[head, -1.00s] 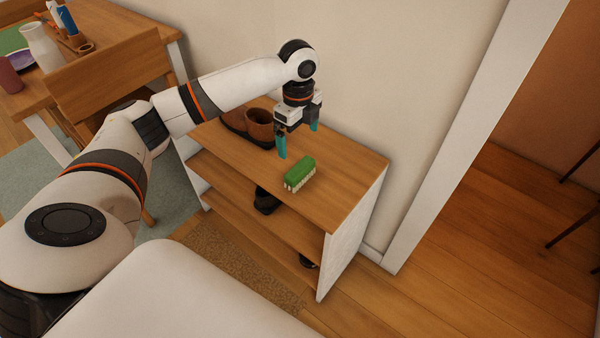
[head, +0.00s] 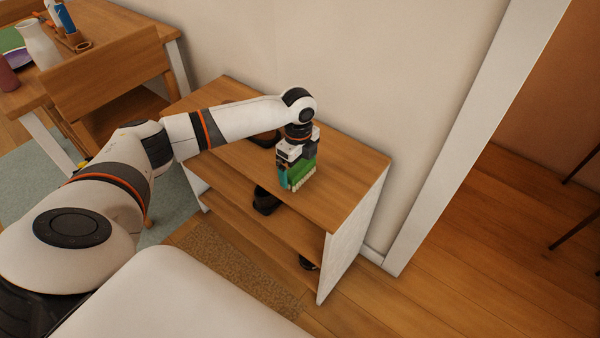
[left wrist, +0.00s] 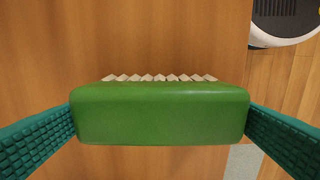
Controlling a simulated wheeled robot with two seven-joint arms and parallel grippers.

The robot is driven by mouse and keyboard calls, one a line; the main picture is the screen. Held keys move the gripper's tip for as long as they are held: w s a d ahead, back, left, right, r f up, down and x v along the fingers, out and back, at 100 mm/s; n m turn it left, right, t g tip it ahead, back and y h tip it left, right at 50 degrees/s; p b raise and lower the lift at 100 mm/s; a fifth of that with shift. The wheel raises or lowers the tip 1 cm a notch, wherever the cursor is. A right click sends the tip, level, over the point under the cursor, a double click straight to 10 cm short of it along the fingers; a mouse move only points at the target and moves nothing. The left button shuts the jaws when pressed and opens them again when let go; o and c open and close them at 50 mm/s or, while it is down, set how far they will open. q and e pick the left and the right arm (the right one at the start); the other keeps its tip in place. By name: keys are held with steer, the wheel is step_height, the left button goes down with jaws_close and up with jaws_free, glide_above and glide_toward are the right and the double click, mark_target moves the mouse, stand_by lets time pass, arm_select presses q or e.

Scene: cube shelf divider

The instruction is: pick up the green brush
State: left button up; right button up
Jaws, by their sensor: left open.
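The green brush (head: 303,173) with pale bristles lies on the top board of the wooden shelf (head: 340,192), near its front edge. In the left wrist view the green brush (left wrist: 160,113) spans the middle, its white bristles showing along the upper side. My left gripper (head: 292,178) is down at the brush and open. Its teal fingers stand at the two ends of the brush in the left wrist view (left wrist: 160,130), close to them; I cannot tell whether they touch. My right gripper is not in view.
Dark objects (head: 266,200) sit on the lower boards. The wall is close behind the shelf. A table with a white jug (head: 38,44) stands at the upper left.

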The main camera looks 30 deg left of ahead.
mark_target(298, 164)
arm_select(q)
steer(key=c, duration=0.8)
steer(key=shift+r, duration=0.3)
step_height(298, 164, up, 10)
steer(key=shift+f+p, duration=0.2)
steer(key=shift+p, duration=0.75)
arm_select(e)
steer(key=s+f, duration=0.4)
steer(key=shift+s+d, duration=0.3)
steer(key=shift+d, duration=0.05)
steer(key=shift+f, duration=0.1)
arm_select(q)
steer(key=o, duration=0.5)
steer(key=c, duration=0.3)
steer(key=shift+r, duration=0.1)
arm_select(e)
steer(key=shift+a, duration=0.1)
